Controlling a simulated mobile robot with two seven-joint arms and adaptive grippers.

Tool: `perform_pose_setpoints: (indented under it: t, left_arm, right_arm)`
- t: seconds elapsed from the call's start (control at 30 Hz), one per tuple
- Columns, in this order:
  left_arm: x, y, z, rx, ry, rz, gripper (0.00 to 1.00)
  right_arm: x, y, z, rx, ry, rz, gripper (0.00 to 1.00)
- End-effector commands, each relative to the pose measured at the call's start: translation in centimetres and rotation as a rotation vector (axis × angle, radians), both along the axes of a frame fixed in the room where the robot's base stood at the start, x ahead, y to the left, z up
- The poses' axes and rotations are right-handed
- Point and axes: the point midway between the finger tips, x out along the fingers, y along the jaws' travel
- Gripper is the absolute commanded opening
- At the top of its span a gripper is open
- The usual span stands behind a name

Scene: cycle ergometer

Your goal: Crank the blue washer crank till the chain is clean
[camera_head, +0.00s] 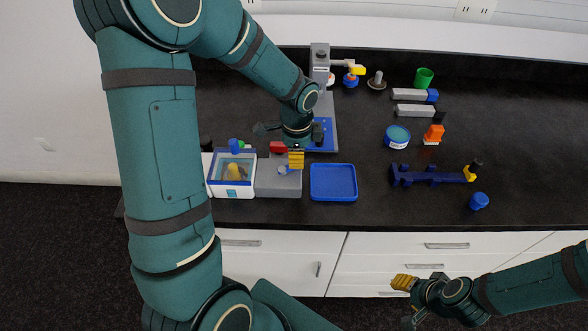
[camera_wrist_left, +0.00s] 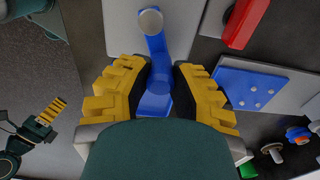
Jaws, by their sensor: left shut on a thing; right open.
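The blue crank (camera_wrist_left: 156,45) shows in the left wrist view as a curved blue arm with a round grey end, lying between the yellow fingers. My left gripper (camera_wrist_left: 160,75) is shut on it. In the head view my left gripper (camera_head: 296,160) points down over a grey block (camera_head: 268,183), and only a small light-blue bit of the crank (camera_head: 283,168) shows beside its fingers. My right gripper (camera_head: 402,283) is open and empty, low in front of the drawers. I cannot make out a chain in either view.
A white, blue-rimmed basin (camera_head: 232,192) holding a yellow piece stands left of the block. A red piece (camera_head: 278,147) lies behind it. A blue tray (camera_head: 333,182) is to the right. A blue tub (camera_head: 397,136) and a long blue tool (camera_head: 430,176) lie farther right on the dark counter.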

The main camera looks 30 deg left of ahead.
Motion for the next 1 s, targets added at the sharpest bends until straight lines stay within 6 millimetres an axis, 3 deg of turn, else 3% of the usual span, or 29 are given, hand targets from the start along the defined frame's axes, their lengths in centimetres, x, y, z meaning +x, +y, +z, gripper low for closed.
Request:
perform_pose_setpoints:
  t: [1.0]
  left_arm:
    - [-1.9, -1.3, -0.1, 0.001, 0.001, 0.002, 0.09]
  right_arm:
    - [0.0, 0.0, -0.6, 0.000, 0.000, 0.000, 0.47]
